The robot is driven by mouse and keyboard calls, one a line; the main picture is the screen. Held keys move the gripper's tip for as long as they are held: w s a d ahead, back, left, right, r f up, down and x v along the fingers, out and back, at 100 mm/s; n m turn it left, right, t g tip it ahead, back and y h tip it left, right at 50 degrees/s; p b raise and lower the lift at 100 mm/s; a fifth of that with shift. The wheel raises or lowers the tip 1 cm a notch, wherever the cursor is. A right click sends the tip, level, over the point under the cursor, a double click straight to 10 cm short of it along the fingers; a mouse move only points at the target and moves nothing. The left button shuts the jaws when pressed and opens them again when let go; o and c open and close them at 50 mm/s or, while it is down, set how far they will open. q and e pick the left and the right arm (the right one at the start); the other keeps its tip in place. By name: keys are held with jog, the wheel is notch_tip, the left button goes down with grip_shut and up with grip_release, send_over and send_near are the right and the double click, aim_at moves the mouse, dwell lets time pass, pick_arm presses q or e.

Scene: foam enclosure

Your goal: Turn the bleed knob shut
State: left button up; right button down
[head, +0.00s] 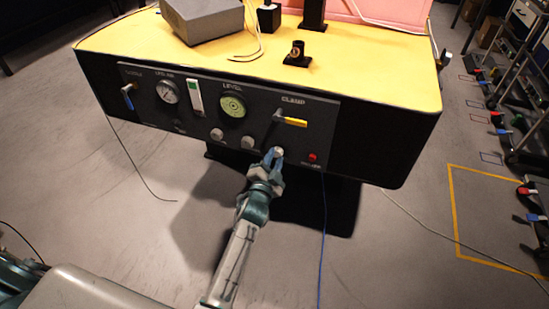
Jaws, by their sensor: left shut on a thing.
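A dark control panel (140,78) is on the front face of a yellow-topped black unit. Three pale knobs sit in a row along its lower part: a left one (217,134), a middle one (247,142) and a right one, the bleed knob (279,150). Its label is too small to read. My left gripper (273,158) reaches up from below and is shut on this right knob, its fingers on either side. The fingers partly cover the knob, and its turn angle cannot be told. My right gripper is not in view.
Above the knobs are a white gauge (168,91), a green level dial (233,105) and a yellow-handled clamp lever (291,121). A blue-handled lever (128,96) is at the left. A red button (312,156) is close to the right of my gripper. Cables lie on the floor.

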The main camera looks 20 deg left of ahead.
pick_arm(q)
jog(key=m, duration=0.5)
jog(key=shift+m+p, duration=0.3)
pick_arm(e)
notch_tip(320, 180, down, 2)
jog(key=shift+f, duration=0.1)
pick_arm(q)
jog(key=shift+m+h, duration=0.3)
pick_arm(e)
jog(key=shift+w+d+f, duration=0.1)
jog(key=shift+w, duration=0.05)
pick_arm(q)
jog(key=o, duration=1)
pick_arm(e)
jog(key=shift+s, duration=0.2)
